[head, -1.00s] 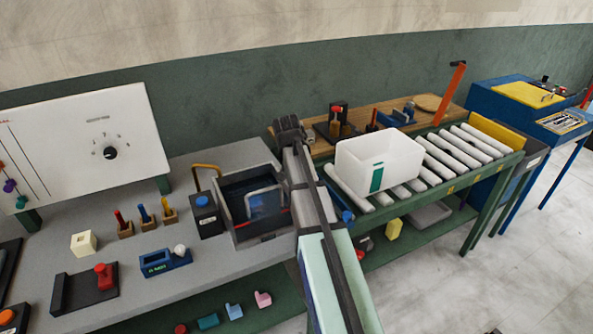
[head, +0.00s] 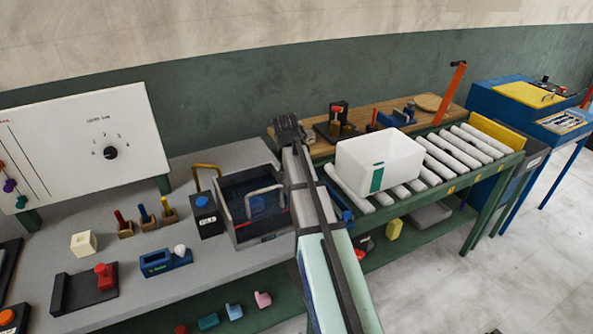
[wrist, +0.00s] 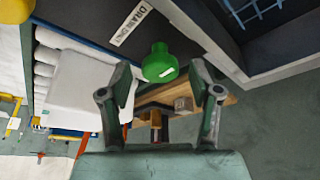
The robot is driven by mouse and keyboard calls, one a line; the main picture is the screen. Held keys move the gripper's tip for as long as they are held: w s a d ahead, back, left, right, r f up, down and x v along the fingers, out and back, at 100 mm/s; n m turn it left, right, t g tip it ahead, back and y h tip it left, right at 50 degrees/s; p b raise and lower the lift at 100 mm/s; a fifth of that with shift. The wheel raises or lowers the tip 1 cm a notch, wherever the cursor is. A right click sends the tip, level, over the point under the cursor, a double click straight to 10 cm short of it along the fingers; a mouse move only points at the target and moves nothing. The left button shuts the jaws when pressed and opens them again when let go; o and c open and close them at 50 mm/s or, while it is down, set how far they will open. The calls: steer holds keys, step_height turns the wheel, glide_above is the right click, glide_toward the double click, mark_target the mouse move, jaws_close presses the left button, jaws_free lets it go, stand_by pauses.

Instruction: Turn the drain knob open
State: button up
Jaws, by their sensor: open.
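In the wrist view a green knob (wrist: 160,64) with a white mark sits on a dark surface beside a white label whose text begins "DRAIN". My gripper (wrist: 162,84) is open, with one finger on each side of the knob's near end. I cannot tell whether either finger touches it. In the head view my gripper (head: 288,130) is at the back right corner of a grey open tank (head: 262,239). The knob is not visible there. Something blue shows inside the tank, with a grey handle loop above it.
A white bin (head: 353,165) stands on the roller conveyor (head: 450,152) close to the right of my arm. A black box with a blue knob (head: 203,200) stands left of the tank. A white panel with a black dial (head: 110,152) stands at the left.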

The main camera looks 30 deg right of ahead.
steer(key=v, duration=1.2)
